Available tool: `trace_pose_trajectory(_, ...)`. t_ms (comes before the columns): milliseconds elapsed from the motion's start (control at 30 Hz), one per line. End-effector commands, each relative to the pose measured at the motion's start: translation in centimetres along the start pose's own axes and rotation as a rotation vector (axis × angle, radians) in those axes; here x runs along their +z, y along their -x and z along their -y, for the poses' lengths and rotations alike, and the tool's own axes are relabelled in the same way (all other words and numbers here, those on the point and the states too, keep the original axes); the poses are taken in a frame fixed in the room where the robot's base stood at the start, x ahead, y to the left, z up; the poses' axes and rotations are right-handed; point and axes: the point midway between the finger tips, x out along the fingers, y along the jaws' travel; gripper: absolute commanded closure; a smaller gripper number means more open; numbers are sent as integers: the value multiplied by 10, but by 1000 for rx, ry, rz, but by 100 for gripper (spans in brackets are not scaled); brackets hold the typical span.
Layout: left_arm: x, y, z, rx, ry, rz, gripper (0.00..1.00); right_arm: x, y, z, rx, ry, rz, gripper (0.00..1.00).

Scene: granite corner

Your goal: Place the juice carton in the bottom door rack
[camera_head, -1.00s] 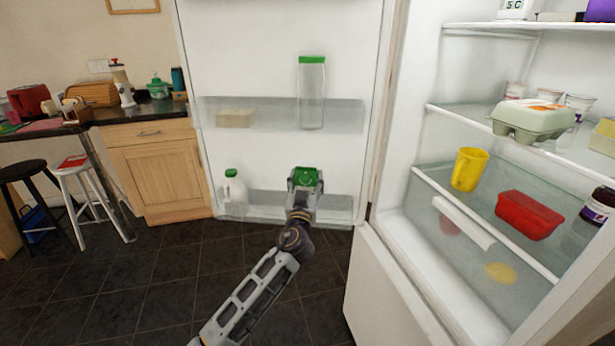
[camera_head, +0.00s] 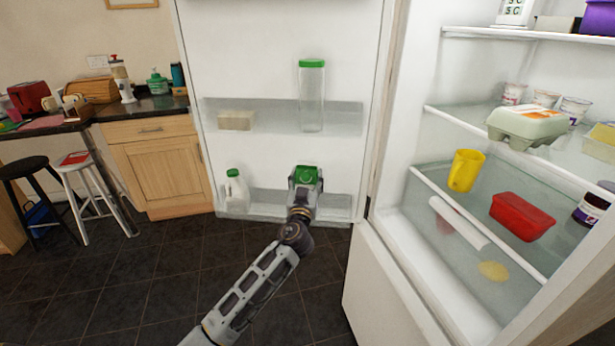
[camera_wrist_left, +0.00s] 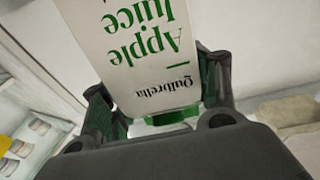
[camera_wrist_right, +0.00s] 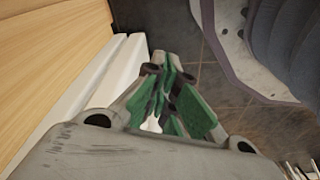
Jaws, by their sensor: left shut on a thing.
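The juice carton (camera_wrist_left: 145,45) is white with green "Apple Juice" print and fills the upper middle of the left wrist view. My left gripper (camera_head: 305,183) is shut on it, with one finger on each side. In the head view only the carton's green top (camera_head: 307,174) shows clearly between the fingers. The bottom door rack (camera_head: 268,205) is a clear bin low on the open fridge door. The gripper and carton overlap its right part in the head view; I cannot tell whether the carton touches it. My right gripper (camera_wrist_right: 168,85) is shut and empty, away from the fridge shelves.
A white milk bottle (camera_head: 236,190) with a green cap stands at the rack's left end. The upper door rack (camera_head: 275,115) holds a tall clear container (camera_head: 311,95) and a pale block (camera_head: 236,120). The fridge shelves (camera_head: 470,125) are at the right.

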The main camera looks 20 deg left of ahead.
Motion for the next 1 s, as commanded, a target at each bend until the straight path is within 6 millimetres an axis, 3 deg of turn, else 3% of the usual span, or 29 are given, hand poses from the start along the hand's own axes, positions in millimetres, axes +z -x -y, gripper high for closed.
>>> trace_pose_trajectory(1000, -5, -8, 0, 0, 1, 46, 100, 57, -51, -26, 36, 1, -21, 100)
